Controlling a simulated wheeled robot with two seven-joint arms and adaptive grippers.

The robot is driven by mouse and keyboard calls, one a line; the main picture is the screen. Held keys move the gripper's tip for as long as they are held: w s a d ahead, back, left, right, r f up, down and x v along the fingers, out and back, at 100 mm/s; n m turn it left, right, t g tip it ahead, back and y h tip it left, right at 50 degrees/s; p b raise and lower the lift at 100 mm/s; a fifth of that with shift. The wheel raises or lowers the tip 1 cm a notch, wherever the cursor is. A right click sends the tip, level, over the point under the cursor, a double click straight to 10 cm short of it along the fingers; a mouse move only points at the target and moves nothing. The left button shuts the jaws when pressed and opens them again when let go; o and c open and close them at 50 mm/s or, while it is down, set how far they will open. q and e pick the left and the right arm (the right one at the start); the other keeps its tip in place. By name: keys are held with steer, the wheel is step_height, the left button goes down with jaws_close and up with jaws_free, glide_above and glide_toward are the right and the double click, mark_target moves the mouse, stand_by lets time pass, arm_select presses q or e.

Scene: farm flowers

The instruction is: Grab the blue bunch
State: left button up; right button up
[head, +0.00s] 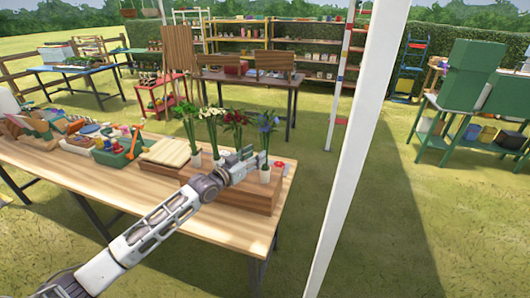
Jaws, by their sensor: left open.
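The blue bunch (267,124) stands upright at the right end of a row of flower bunches on a wooden block (238,200). Its stems go down to a white holder (264,175). My left gripper (262,160) is at the stems just above that holder, with its jaws open. It looks level with the stems, but I cannot tell whether the fingers touch or surround them. Left of it stand a dark red bunch (236,120), a white-flowered bunch (211,116) and a green bunch (187,112). My right gripper is not in view.
The wooden table (120,183) carries a green tray (112,157), folded cloth-like sheets (165,153) and several small items at left. A white post (352,150) rises just right of the table. Grass lies beyond it, with a green stand (470,100) farther right.

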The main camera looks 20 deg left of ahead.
arm_select(q)
steer(key=shift+w+d, duration=0.1)
steer(key=shift+w, duration=0.1)
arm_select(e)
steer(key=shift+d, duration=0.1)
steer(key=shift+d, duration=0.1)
arm_select(q)
steer(key=p+x, duration=0.1)
steer(key=x, duration=0.2)
steer(key=shift+d+r, duration=0.1)
steer(key=shift+d, duration=0.2)
steer(key=shift+x, duration=0.95)
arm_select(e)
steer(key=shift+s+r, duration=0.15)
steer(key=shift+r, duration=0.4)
